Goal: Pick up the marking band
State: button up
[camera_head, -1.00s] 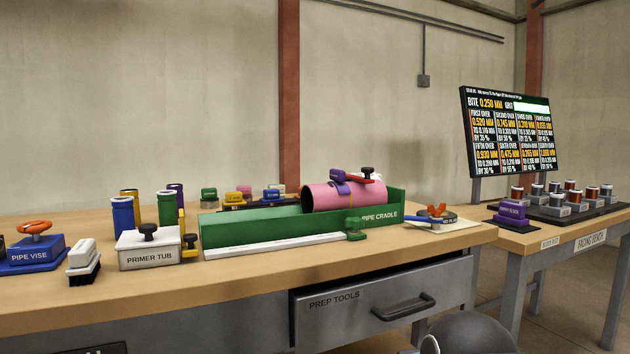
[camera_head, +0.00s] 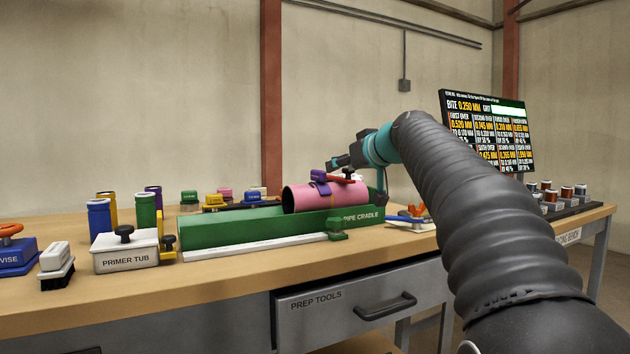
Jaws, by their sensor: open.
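A pink pipe (camera_head: 306,198) lies in the green pipe cradle (camera_head: 225,229) on the workbench. A purple band (camera_head: 320,183) sits on top of the pipe, beside a red bar (camera_head: 333,175) with a black knob; I cannot tell for sure that this is the marking band. My gripper (camera_head: 338,162) is open, above the far side of the pipe, pointing left. Its fingers are small and dark in this view, and I cannot see any contact with the band. My arm hides part of the bench at right.
A primer tub (camera_head: 126,262), a white brush (camera_head: 56,258) and several coloured cylinders stand on the left. Small coloured blocks stand behind the cradle. An orange-handled tool (camera_head: 414,212) lies right of the cradle. A display board (camera_head: 485,125) stands at the back right.

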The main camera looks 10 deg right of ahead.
aim_at(318, 175)
jog(key=p+x, duration=0.3)
jog(key=x, duration=1)
jog(key=shift+w, duration=0.15)
jog(key=shift+d, duration=0.1)
grip_shut()
jog(key=shift+r, duration=0.15)
notch_tip(318, 175, up, 6)
jog(key=shift+f+p, duration=0.1)
jog(key=shift+p, duration=1.1)
jog(key=shift+w+r+b, duration=0.1)
jog(key=shift+r+b, duration=0.2)
jog(key=shift+r, duration=1.6)
